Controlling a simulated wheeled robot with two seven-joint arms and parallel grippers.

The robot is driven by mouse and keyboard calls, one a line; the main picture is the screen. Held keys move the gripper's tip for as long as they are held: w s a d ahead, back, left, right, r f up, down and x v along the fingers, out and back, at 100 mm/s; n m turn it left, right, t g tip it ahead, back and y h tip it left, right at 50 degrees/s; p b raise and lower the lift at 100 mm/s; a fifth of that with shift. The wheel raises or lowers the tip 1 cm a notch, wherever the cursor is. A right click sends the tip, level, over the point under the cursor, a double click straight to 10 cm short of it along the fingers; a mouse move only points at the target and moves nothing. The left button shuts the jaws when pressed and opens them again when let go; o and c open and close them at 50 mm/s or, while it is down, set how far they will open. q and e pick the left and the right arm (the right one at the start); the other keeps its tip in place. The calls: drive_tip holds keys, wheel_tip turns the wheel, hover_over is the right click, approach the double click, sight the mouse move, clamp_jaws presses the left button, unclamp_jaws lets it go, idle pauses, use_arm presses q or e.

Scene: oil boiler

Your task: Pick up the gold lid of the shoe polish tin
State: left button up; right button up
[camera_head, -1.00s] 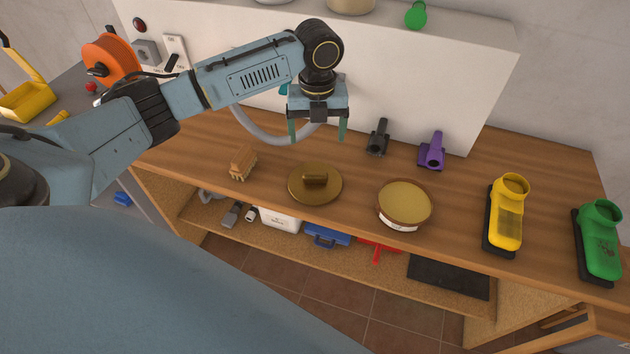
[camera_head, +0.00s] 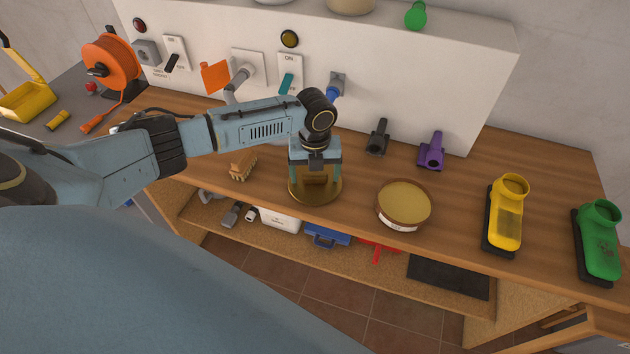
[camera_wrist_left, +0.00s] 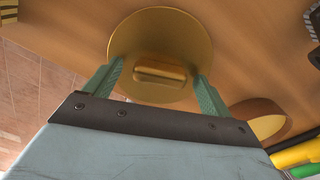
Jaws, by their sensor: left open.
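The gold lid (camera_head: 301,197) lies flat on the wooden bench, a round disc with a raised bar handle (camera_head: 315,177) in its middle. In the left wrist view the lid (camera_wrist_left: 160,32) and its handle (camera_wrist_left: 160,73) lie between and beyond the fingertips. My left gripper (camera_head: 315,186) is open, pointing down over the lid with one finger on each side of the handle. In the left wrist view, the open gripper (camera_wrist_left: 158,85) holds nothing. Whether the fingertips touch the lid I cannot tell. The open round tin (camera_head: 404,203) stands to the right of the lid. My right gripper is not in view.
A wooden brush (camera_head: 243,165) lies just left of the lid. A yellow shoe-shaped item (camera_head: 508,213) and a green one (camera_head: 601,240) stand at the right. A white panel (camera_head: 440,80) with switches and plugs rises behind. The bench's front edge is close to the lid.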

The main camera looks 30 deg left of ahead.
use_arm(q)
drive_tip(key=c, duration=1.1)
